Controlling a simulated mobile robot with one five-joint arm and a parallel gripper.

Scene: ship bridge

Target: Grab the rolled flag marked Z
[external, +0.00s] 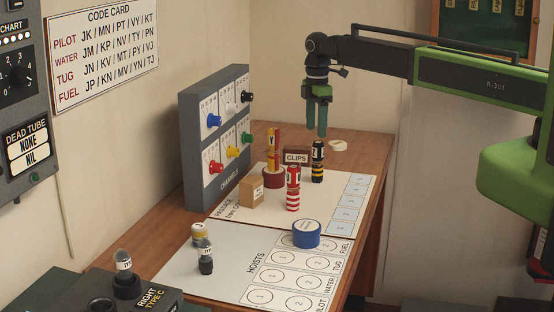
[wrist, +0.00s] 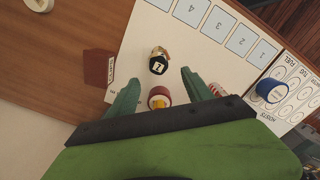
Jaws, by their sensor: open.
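The rolled flag marked Z (external: 317,163) stands upright on the white sheet, banded black and yellow with a label near its top. In the wrist view its black top (wrist: 158,66) shows a pale mark, just beyond my fingertips and roughly centred between them. My gripper (external: 316,134) is open, pointing down, empty and above the Z flag; its fingers also show in the wrist view (wrist: 161,80). A yellow-red rolled flag (external: 273,145) stands in a dark red round holder (external: 273,181). A red-white rolled flag (external: 293,190) stands nearer the camera; my right finger partly hides it in the wrist view.
A dark red CLIPS box (external: 296,157) sits left of the Z flag. A cardboard box (external: 251,191), a blue roll (external: 306,236) and a grey channel panel (external: 216,140) are further left or nearer. A small pale ring (external: 337,145) lies behind. The sheet's numbered squares (external: 349,201) are clear.

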